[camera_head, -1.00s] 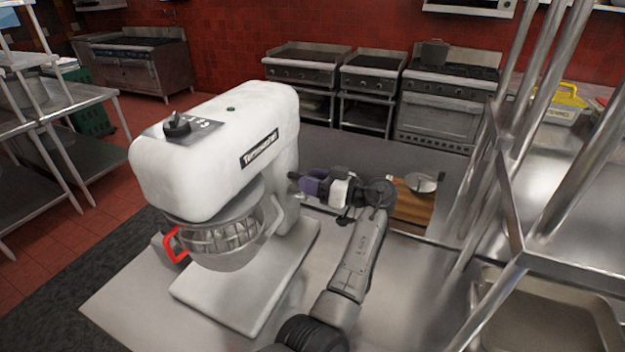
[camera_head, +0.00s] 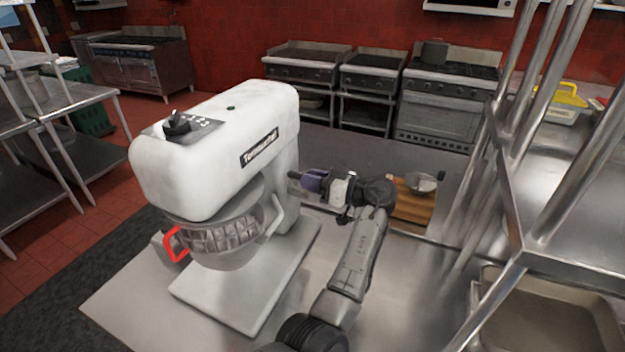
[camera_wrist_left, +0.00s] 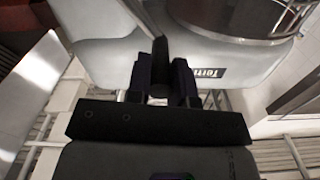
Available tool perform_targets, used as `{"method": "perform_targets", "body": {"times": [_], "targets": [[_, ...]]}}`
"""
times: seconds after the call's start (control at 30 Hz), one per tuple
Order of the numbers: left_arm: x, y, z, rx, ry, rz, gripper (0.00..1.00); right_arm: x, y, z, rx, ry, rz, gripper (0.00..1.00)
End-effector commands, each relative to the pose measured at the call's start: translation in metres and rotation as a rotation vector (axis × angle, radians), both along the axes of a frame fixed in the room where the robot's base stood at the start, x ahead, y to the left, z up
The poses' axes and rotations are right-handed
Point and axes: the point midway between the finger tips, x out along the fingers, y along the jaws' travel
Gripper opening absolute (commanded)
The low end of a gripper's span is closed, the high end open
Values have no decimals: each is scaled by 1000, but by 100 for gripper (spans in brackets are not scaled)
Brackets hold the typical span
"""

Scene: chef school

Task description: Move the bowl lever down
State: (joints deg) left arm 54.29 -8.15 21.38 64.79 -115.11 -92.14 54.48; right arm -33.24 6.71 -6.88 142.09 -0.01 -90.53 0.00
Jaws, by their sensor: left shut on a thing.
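The white stand mixer (camera_head: 215,140) stands on the steel table with its metal bowl (camera_head: 228,252) under the head, behind a wire guard with a red handle (camera_head: 173,243). My left gripper (camera_head: 308,182), with purple fingers, is at the right side of the mixer column. In the left wrist view, its fingers (camera_wrist_left: 161,85) are closed around a dark bar, the bowl lever (camera_wrist_left: 160,58), which points away from the mixer body. In the head view the lever is mostly hidden by the fingers. My right gripper is not in view.
Steel shelf posts (camera_head: 500,130) rise close on the right, above a metal tray (camera_head: 550,318). The table in front of the mixer is clear.

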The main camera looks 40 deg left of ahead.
Motion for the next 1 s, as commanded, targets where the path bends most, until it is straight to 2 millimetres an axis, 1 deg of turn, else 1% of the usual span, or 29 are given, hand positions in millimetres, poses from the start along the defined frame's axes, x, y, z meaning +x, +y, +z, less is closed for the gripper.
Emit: {"method": "perform_targets", "body": {"times": [0.17, 0.27, 0.6, 0.7, 0.8, 1.0], "targets": [[-2, -1, -5, 8, -19, 0, 0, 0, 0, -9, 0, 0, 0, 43], [-7, -2, -12, 20, -54, 0, 0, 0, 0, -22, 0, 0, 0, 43], [-31, -11, -40, 98, -273, 0, 0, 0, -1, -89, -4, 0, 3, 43], [-37, -13, -46, 121, -337, 2, 0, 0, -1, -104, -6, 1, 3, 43], [-42, -15, -53, 126, -355, 1, 0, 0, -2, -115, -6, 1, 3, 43], [-49, -17, -64, 123, -352, 0, 0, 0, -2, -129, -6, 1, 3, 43]]}}
